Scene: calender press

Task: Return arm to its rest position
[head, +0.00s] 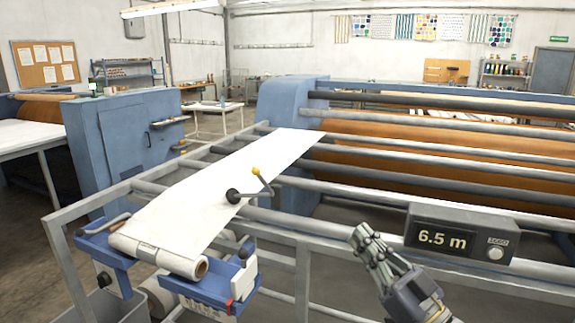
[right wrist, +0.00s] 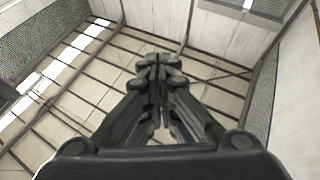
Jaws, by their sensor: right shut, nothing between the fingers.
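My right gripper (head: 362,236) is at the lower right of the head view, in front of the press frame and just left of the meter counter. Its fingers point up and to the left. In the right wrist view the fingertips (right wrist: 157,62) are together with nothing between them, against the ceiling and roof beams. The gripper appears apart from the rails and the counter, though the exact gap cannot be told. My left gripper is not in either view.
A counter box (head: 460,236) reads 6.5 m. The sheet runs from a roll (head: 160,256) in a blue cradle (head: 215,288) over metal rollers. A blue cabinet (head: 125,140) stands left.

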